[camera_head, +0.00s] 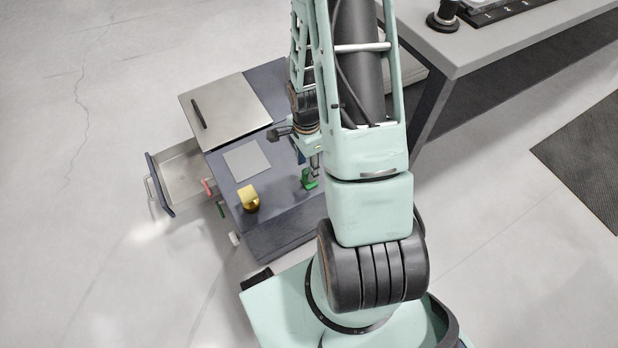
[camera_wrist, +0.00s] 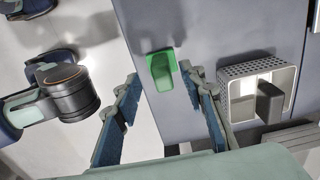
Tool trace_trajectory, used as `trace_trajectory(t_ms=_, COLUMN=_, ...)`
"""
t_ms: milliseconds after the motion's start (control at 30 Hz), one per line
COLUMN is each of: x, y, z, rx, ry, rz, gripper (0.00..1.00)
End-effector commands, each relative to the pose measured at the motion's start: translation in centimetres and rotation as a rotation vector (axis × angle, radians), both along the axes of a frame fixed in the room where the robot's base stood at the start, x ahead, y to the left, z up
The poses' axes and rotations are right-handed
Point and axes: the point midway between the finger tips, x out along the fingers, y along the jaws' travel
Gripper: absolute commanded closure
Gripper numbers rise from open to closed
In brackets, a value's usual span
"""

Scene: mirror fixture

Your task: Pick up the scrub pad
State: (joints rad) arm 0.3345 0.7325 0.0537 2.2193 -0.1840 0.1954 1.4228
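A small green block (camera_wrist: 160,72), which looks like the scrub pad, sits on the dark grey cabinet top (camera_wrist: 195,30). In the head view the green block (camera_head: 308,179) is near the right edge of that top, beside the end of my arm. My gripper (camera_wrist: 159,75) is open in the wrist view, one blue-padded finger on each side of the picture. The green block appears between the fingertips and looks free of both. Whether the fingertips are level with it or above it, I cannot tell. My arm hides part of the area in the head view.
A light perforated caddy (camera_wrist: 228,88) holding a dark block stands right of the green block. A yellow block in a brass-coloured holder (camera_head: 250,203), a pale square (camera_head: 246,160) and a metal lid (camera_head: 226,108) are on the cabinet. An open drawer (camera_head: 183,172) juts out left.

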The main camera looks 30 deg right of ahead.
Motion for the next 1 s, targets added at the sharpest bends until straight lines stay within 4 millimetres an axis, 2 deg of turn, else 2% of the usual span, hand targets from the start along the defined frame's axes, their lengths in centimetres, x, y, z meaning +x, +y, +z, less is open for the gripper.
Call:
trace_trajectory(t_ms=400, x=0.1, y=-0.7, z=-5.2, rx=0.000, ry=0.000, rz=0.001, gripper=0.62)
trace_trajectory(t_ms=700, x=0.1, y=-0.7, z=-5.3, rx=-0.001, ry=-0.002, rz=0.000, gripper=0.63)
trace_trajectory(t_ms=1000, x=0.1, y=-0.7, z=-5.3, rx=-0.001, ry=-0.002, rz=0.000, gripper=0.96)
